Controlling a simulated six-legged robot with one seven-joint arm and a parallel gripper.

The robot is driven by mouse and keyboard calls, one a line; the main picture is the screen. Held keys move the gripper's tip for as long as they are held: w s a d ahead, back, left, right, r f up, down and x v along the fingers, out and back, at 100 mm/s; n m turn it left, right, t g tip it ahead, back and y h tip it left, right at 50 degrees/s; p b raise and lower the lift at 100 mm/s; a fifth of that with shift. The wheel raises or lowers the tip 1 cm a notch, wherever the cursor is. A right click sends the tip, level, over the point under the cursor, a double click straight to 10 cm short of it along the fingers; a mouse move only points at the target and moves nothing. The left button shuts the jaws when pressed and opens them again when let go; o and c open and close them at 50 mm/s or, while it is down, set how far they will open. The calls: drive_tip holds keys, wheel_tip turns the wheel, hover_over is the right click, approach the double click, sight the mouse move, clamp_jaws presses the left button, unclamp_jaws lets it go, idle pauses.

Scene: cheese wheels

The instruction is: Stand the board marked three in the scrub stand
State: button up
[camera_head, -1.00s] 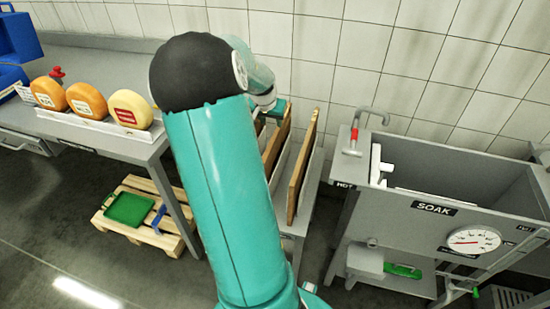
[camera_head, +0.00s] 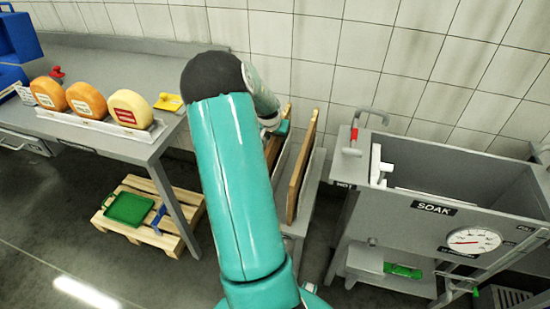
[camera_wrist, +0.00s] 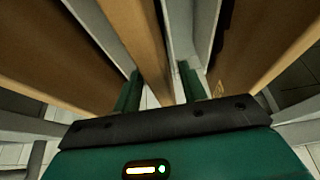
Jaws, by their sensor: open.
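In the head view, wooden boards stand on edge in a grey slotted stand (camera_head: 318,160) by the tiled wall. One board (camera_head: 301,165) shows clearly. Another board (camera_head: 272,148) is partly hidden behind my arm. No number is readable on them. In the wrist view, my gripper (camera_wrist: 161,72) is open with its two green fingers apart. A middle board (camera_wrist: 138,35) and a grey divider (camera_wrist: 180,30) run near and between the fingers; I cannot tell whether they touch. Other boards stand left (camera_wrist: 45,45) and right (camera_wrist: 260,40). My fingers are hidden in the head view.
A grey soak sink (camera_head: 450,190) with a dial stands to the right. A table on the left carries cheese wheels (camera_head: 130,108) on a rack and a yellow object (camera_head: 168,102). A pallet (camera_head: 150,232) with a green tray (camera_head: 128,208) lies on the floor.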

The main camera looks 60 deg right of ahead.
clamp_jaws()
drive_tip(key=shift+r, duration=0.1)
idle(1.2)
